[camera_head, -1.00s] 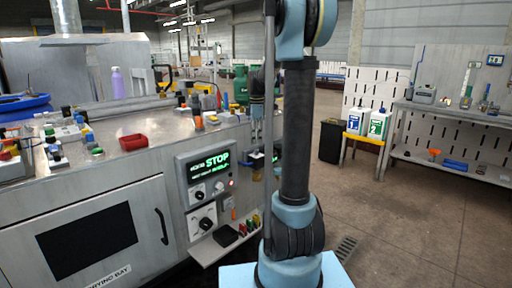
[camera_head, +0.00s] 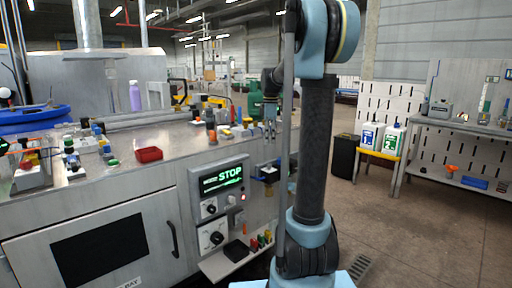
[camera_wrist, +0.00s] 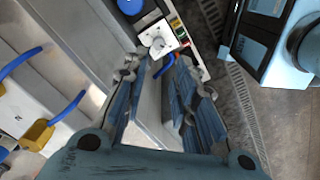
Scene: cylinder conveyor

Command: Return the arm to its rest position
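My arm (camera_head: 314,150) stands upright in the middle of the head view, with its upper part bent over to the left. My gripper (camera_head: 269,128) hangs downward left of the column, near the right end of the metal workbench (camera_head: 190,140). The control box reading STOP (camera_head: 222,178) is on the bench front, below and left of the gripper. The gripper appears clear of the bench, though the exact gap is hard to tell.
A red tray (camera_head: 149,154), a purple bottle (camera_head: 135,96) and several small coloured parts are on the bench. A small shelf (camera_head: 238,258) sticks out below the control box. A black bin (camera_head: 344,157) and white jugs (camera_head: 372,135) stand right. The floor (camera_head: 420,220) there is open.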

